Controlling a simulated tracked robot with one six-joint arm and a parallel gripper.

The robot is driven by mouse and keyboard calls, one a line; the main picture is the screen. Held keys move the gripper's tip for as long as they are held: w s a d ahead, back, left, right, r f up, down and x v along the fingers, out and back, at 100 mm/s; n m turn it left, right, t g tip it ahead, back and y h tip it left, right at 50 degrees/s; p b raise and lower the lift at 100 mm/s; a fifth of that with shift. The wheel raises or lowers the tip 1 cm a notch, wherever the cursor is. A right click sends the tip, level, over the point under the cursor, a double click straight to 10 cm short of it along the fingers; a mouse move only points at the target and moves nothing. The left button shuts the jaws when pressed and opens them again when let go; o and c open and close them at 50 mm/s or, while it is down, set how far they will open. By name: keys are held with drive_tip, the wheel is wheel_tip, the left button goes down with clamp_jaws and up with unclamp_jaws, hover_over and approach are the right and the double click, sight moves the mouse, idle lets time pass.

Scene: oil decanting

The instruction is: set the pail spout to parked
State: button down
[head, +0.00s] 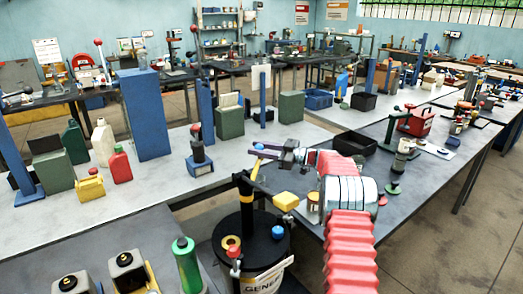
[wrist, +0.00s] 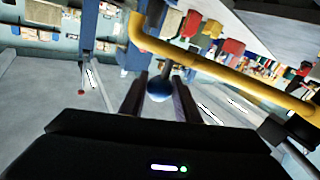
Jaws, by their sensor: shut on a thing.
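The black pail (head: 265,250) stands at the front centre of the head view, with a pale label on its front. A dark post with yellow bands rises from its lid. The yellow spout (wrist: 220,64) crosses the wrist view as a bent pipe from upper left to right; in the head view part of it shows near the post top (head: 255,170). A blue ball knob (wrist: 159,90) sits between my fingers, and it also shows in the head view (head: 258,146). My gripper (wrist: 159,82) is shut on this knob or its stem. The spout's open end is hard to make out.
A green bottle (head: 187,265) stands at the front left. A blue box (head: 145,115), cans and a lever stand (head: 198,150) occupy the tables behind. A black tray (head: 354,143) lies beyond my arm.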

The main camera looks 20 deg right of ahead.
drive_tip(key=shift+a+f, duration=0.1)
drive_tip(key=shift+a, duration=0.45)
drive_tip(key=c, duration=1.7)
unclamp_jaws()
drive_tip(key=o, duration=0.3)
drive_tip(key=shift+s+d, duration=0.1)
drive_tip(key=shift+d, duration=0.2)
drive_tip(key=shift+o, duration=0.2)
drive_tip(key=shift+d, duration=0.1)
drive_tip(key=v, duration=1.3)
drive_tip(key=shift+s+d, duration=0.2)
drive_tip(key=shift+d, duration=0.1)
